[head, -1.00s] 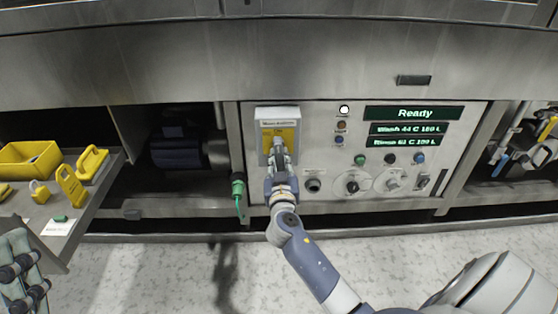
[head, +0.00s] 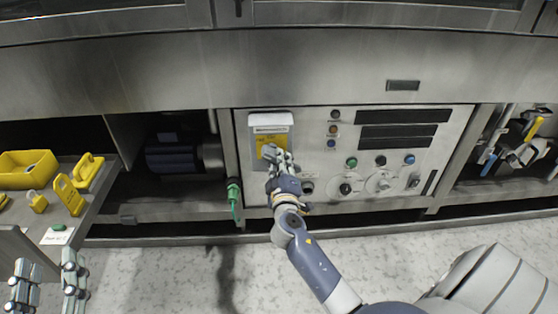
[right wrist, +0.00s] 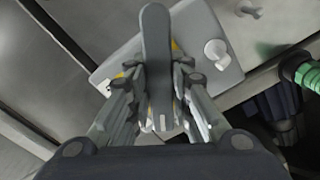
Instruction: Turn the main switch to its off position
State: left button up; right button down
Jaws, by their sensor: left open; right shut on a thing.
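The main switch is a light grey box (head: 271,120) with a yellow plate (head: 265,142), at the left of the control panel. Its grey handle (right wrist: 156,55) stands between the fingers of my right gripper (right wrist: 158,112) in the right wrist view. My right gripper (head: 275,156) is shut on this handle in the head view and hides most of it and part of the plate. The handle's exact angle is hard to read in the head view. My left gripper (head: 48,284) is open and empty at the lower left, away from the switch.
The panel's displays (head: 403,132) are dark. Knobs and buttons (head: 351,162) sit right of the switch. A green connector (head: 234,190) hangs to its left. A shelf at the left carries a yellow box (head: 26,176), yellow padlock (head: 38,202) and other yellow lockout pieces.

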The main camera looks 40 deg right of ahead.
jog(key=n+p, duration=0.1)
jog(key=r+n, duration=0.1)
jog(key=n, duration=0.1)
jog(key=shift+d+n+p, duration=0.1)
jog(key=shift+n+p, duration=0.2)
jog(key=shift+p, duration=0.05)
jog(key=n, duration=0.1)
jog(key=n+p, duration=0.1)
jog(key=shift+s+r+n, duration=0.1)
jog(key=shift+r+n, duration=0.2)
pick_arm(q)
jog(key=s+a+f+g+y, duration=0.1)
jog(key=s+f+g, duration=0.1)
jog(key=f+g, duration=0.2)
jog(key=s+a+f+g+y, duration=0.2)
jog(key=f+g, duration=0.3)
jog(key=f, duration=0.6)
jog(key=shift+s+a+f, duration=0.2)
jog(key=shift+s+f, duration=0.1)
pick_arm(e)
jog(key=shift+n, duration=0.3)
jog(key=c, duration=1.4)
grip_release()
jog(key=shift+c, duration=0.2)
jog(key=v, duration=1.2)
